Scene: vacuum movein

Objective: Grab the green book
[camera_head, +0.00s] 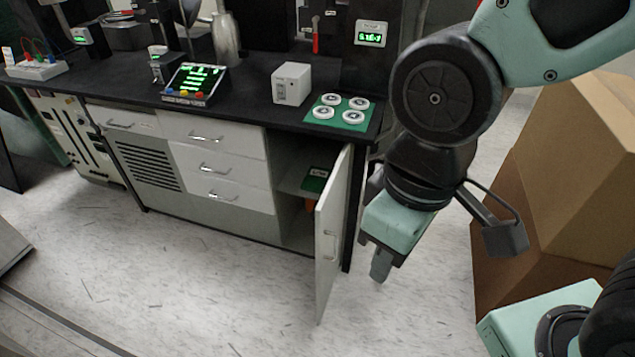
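A small green item with a dark upper part, which looks like the green book (314,184), lies on the shelf inside the open cabinet (290,170) under the bench. Its right side is partly hidden by the open door. My gripper (381,268) hangs pointing down, to the right of the cabinet door and apart from the book. Only one finger shows clearly, so its opening cannot be made out. I see nothing held in it.
The white cabinet door (333,232) stands open toward me, between my gripper and the shelf. A green mat (342,104) with several white discs lies on the black bench. Large brown boxes (580,150) stand at right. The floor (220,285) in front is clear.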

